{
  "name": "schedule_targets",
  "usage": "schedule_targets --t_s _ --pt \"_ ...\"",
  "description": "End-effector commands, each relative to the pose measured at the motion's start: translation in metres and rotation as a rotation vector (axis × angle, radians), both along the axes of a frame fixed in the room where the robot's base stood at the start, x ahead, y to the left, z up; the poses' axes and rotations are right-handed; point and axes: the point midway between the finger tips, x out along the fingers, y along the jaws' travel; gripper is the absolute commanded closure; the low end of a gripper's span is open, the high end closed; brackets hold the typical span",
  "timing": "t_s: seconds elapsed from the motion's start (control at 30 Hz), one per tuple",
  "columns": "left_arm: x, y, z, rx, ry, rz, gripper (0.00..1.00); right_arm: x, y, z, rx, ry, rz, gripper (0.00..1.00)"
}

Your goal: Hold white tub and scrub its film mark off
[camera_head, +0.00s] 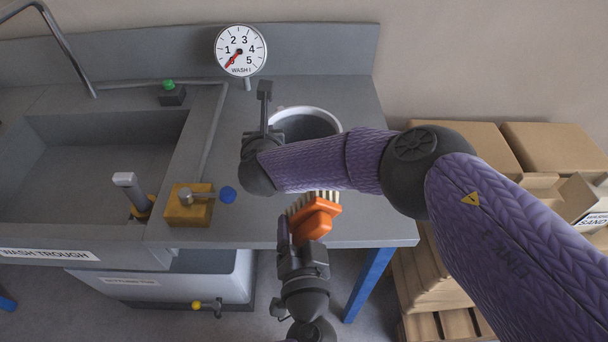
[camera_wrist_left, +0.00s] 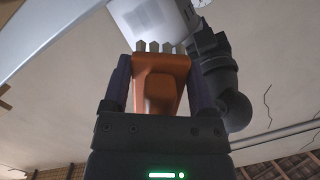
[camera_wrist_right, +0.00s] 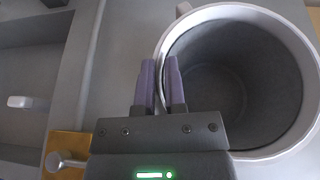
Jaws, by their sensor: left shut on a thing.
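The white tub (camera_head: 308,127) stands upright on the grey bench at the back, partly hidden by my right arm. My right gripper (camera_wrist_right: 160,68) points down at the tub's left rim. Its fingers straddle the wall with only a narrow gap, and it looks shut on the wall. The right wrist view shows the tub (camera_wrist_right: 268,18) with an empty grey inside. My left gripper (camera_head: 298,236) is shut on an orange brush (camera_head: 318,217), held bristles up at the bench's front edge, below my right forearm. The brush (camera_wrist_left: 160,82) fills the left jaws. I see no film mark.
A wash trough (camera_head: 80,160) lies at the left with a tap lever (camera_head: 132,190) at its front. A brass valve block (camera_head: 188,208) with a blue knob sits at the bench's front. A dial (camera_head: 240,50) stands behind. Cardboard boxes (camera_head: 555,148) are stacked at the right.

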Motion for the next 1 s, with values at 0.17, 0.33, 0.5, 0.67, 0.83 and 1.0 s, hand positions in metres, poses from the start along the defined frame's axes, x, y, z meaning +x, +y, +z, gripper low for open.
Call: schedule_targets --t_s 0.17,0.33,0.5,0.67,0.83,1.0 --pt "0.0 0.0 0.003 -0.001 -0.002 0.0 1.0 0.0 0.0 0.009 0.001 -0.002 0.0 0.87" --pt "0.0 0.0 0.003 -0.001 -0.002 0.0 1.0 0.0 0.0 0.009 0.0 -0.002 0.0 0.82" --pt "0.0 0.0 0.003 -0.001 -0.002 0.0 1.0 0.0 0.0 0.009 0.001 -0.002 0.0 0.46" --pt "0.0 0.0 0.003 -0.001 -0.002 0.0 1.0 0.0 0.0 0.009 0.001 -0.002 0.0 0.45" --pt "0.0 0.0 0.003 -0.001 -0.002 0.0 1.0 -0.005 0.0 0.011 0.001 -0.001 0.002 0.45" --pt "0.0 0.0 0.003 -0.001 -0.002 0.0 1.0 -0.033 -0.002 0.023 0.0 -0.001 0.003 0.45"
